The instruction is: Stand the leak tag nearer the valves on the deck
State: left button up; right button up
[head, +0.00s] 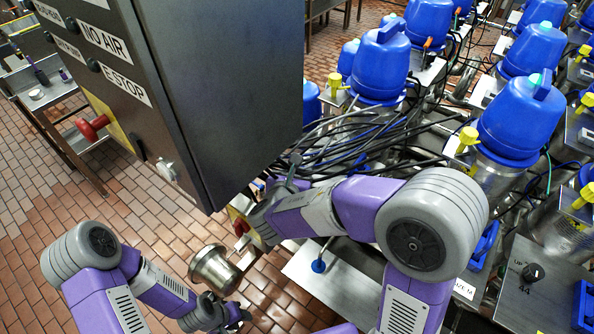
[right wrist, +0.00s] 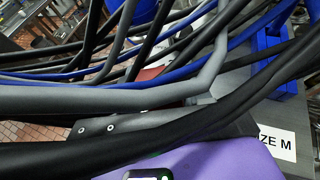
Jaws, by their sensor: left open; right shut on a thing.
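My right arm reaches from the lower right across the deck to the left. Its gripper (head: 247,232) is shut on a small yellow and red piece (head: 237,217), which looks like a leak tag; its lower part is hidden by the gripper. My left gripper (head: 236,317) is open and empty low in the head view, below and left of the right one. The grey metal deck (head: 335,294) shows under my right forearm. The valves (head: 515,118) with blue heads stand in rows at the right. I cannot make out a second leak tag.
A dark control cabinet (head: 235,90) stands close at upper left. A bundle of black cables (head: 365,140) lies behind my right arm and crosses the right wrist view (right wrist: 90,95). A blue knob (head: 318,266) sits at the deck.

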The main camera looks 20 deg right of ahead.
jog(key=shift+f, duration=0.1)
jog(key=o, duration=1)
jog(key=shift+r, duration=0.25)
jog(key=v, duration=1.2)
jog(key=shift+s+f+p, duration=0.1)
jog(key=shift+f+p, duration=0.05)
jog(key=shift+p, duration=0.15)
